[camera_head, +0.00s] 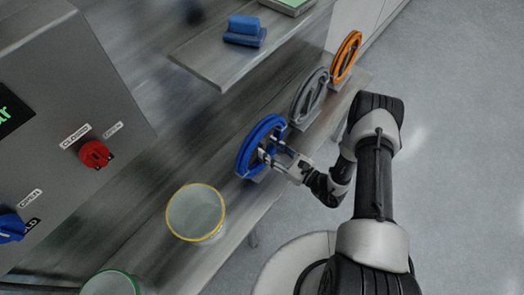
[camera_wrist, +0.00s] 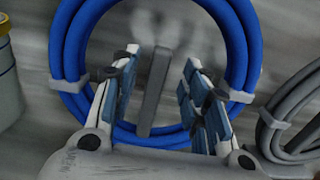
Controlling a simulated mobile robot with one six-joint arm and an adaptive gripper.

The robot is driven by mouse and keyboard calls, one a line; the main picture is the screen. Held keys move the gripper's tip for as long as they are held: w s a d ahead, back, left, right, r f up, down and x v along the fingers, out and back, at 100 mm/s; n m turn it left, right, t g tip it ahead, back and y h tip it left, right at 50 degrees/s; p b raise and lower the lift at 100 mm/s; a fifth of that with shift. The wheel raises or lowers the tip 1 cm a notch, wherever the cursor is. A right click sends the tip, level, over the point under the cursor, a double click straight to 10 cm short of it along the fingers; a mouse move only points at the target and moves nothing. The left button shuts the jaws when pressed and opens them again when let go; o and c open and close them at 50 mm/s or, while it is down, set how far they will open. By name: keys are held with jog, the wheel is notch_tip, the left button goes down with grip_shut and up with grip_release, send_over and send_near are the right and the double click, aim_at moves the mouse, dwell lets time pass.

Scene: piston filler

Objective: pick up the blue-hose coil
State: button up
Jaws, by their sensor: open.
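The blue-hose coil (camera_head: 243,158) stands upright on a small holder at the bench's near edge, closest of a row of three coils. In the wrist view the coil (camera_wrist: 238,50) is a large blue ring with light clips on both sides. My gripper (camera_head: 272,151) is at the coil. In the wrist view my gripper (camera_wrist: 160,72) is open, its two fingers reaching over the ring's lower part, with a grey upright post (camera_wrist: 155,92) seen between them. I cannot tell whether the fingers touch the coil. The lower ring is partly hidden by the fingers.
A grey coil (camera_head: 297,105) and an orange coil (camera_head: 338,62) stand farther along the edge. A yellow-rimmed container (camera_head: 194,212) and a green-rimmed one (camera_head: 110,285) are nearer. A shelf (camera_head: 205,58) holds a blue block (camera_head: 245,32). A control panel (camera_head: 60,90) is at left.

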aim_at(264, 146)
jog(key=b+x, duration=0.1)
jog(key=x, duration=0.3)
jog(key=shift+c, duration=0.4)
grip_shut()
dwell(0.5)
